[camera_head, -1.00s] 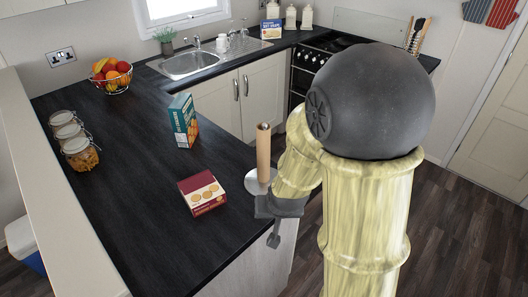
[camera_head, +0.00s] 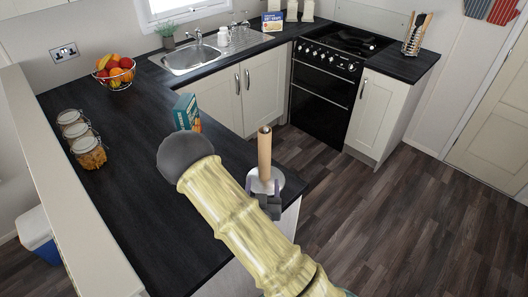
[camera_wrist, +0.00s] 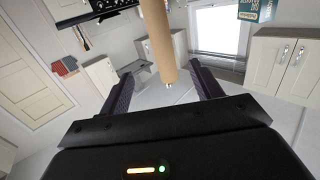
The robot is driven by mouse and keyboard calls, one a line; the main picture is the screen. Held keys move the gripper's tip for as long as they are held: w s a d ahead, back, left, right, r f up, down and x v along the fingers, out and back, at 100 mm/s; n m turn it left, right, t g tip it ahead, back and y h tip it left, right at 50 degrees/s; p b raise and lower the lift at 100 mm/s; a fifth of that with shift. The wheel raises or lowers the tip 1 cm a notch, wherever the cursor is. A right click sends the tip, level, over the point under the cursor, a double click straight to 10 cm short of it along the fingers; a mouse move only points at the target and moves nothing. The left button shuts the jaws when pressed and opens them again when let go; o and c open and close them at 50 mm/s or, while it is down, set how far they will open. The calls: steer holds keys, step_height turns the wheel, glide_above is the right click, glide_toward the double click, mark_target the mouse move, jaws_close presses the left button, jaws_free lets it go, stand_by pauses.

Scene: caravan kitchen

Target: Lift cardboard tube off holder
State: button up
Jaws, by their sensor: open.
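The cardboard tube (camera_head: 264,150) is plain brown and stands upright on its holder, whose round pale base (camera_head: 254,181) rests on the dark counter near its right edge. My gripper (camera_head: 268,192) is low beside the holder, in front of the tube's lower part and hiding some of the base. In the wrist view, the tube (camera_wrist: 158,38) runs down from the top edge, and its lower end in the picture lies between the two spread fingers of my gripper (camera_wrist: 163,74). A gap shows on each side, and I cannot tell how deep the tube sits between them.
A teal box (camera_head: 185,112) stands left of the tube, partly behind my arm. Glass jars (camera_head: 82,140) and a fruit basket (camera_head: 115,75) are on the left counter. A sink (camera_head: 195,58) and a stove (camera_head: 328,65) are behind. Open floor (camera_head: 375,215) lies to the right.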

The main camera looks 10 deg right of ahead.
steer(key=shift+s+a+r, duration=0.1)
steer(key=shift+r, duration=0.15)
steer(key=shift+f+b, duration=0.1)
steer(key=shift+b, duration=0.25)
steer(key=b, duration=0.8)
glide_toward(264, 154)
steer(key=w, duration=0.1)
steer(key=p+x, duration=0.2)
steer(key=x, duration=0.5)
steer(key=shift+w+f, duration=0.1)
steer(key=shift+w, duration=0.15)
steer(key=shift+p, duration=0.35)
